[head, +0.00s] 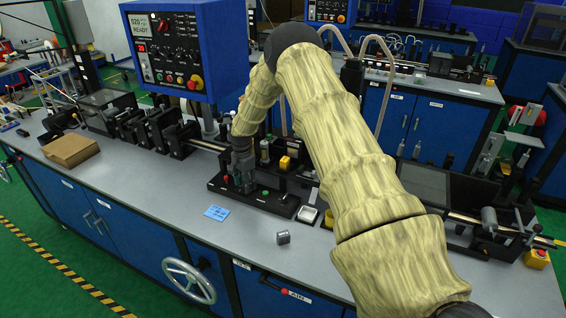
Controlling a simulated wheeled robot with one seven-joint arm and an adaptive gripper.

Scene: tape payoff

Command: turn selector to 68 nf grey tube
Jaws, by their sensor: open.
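My gripper (246,184) points down over a black fixture base (285,208) on the bench, left of the middle of the head view. It is small and dark here, but its jaws look apart. Just beside its fingertips are small red and green buttons on the base. A blue control box (190,50) at the upper left carries a screen reading READY, several dark knobs, a green button and a large red button. I cannot make out which knob is the selector or its labels. Part of the fixture is hidden behind my gripper and arm.
A small grey block (283,238), a blue note (216,212) and a white tray (308,214) lie on the grey bench top. A brown cardboard piece (70,150) lies at the left. A handwheel (189,281) sticks out in front. The bench front-left is clear.

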